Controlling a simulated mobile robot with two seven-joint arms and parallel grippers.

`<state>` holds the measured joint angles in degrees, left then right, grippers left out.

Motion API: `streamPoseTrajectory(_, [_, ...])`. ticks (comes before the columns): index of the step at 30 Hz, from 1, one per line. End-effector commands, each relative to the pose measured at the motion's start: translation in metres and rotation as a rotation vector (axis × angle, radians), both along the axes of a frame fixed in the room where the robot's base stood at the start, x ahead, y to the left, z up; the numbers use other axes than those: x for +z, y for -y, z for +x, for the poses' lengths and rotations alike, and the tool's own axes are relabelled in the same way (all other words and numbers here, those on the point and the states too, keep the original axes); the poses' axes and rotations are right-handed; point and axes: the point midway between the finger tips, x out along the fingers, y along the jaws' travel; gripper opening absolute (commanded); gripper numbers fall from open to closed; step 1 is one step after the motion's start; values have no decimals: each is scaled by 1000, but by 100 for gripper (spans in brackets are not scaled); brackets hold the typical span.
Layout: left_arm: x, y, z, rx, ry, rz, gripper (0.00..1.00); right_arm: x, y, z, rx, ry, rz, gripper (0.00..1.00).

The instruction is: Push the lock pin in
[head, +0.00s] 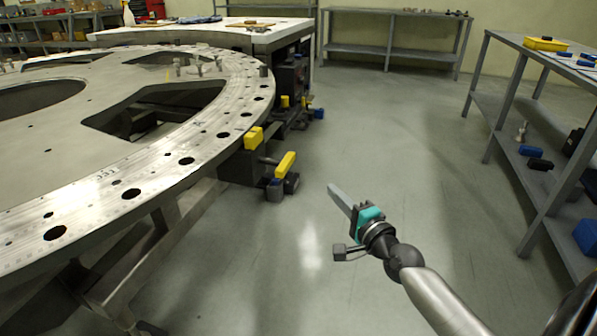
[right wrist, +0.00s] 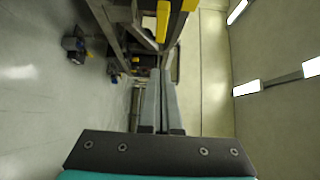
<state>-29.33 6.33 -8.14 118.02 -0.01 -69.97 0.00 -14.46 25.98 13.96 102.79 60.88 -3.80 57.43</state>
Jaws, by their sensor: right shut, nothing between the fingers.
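The round turret plate (head: 215,128), a grey metal ring with several holes, fills the left of the head view. Under its near right edge sits a dark lock block (head: 240,168) with a yellow part on top. A yellow bar (head: 285,165) stands out to its right, above a dark and blue end piece (head: 275,188). The lock pin itself is too small to tell apart. My right gripper (head: 333,190) is shut and empty, to the right of the yellow bar and apart from it. Its closed fingers (right wrist: 160,78) show in the right wrist view. My left gripper is out of view.
A second dark fixture (head: 292,80) with yellow and blue parts stands farther along the plate's edge. A grey shelf table (head: 530,195) is at the right, another (head: 390,48) at the back. The floor (head: 400,130) between is clear.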

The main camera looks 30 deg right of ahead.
Motion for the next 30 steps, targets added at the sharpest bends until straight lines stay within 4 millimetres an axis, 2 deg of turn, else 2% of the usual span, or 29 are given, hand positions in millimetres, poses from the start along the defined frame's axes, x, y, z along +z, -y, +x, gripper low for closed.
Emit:
streamPoseTrajectory(7, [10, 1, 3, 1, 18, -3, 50, 0, 2, 27, 0, 3, 0, 0])
streamPoseTrajectory(23, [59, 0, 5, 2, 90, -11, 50, -2, 7, 96, 0, 1, 0, 0])
streamPoseTrajectory(30, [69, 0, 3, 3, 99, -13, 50, -1, -12, 119, 0, 1, 2, 0])
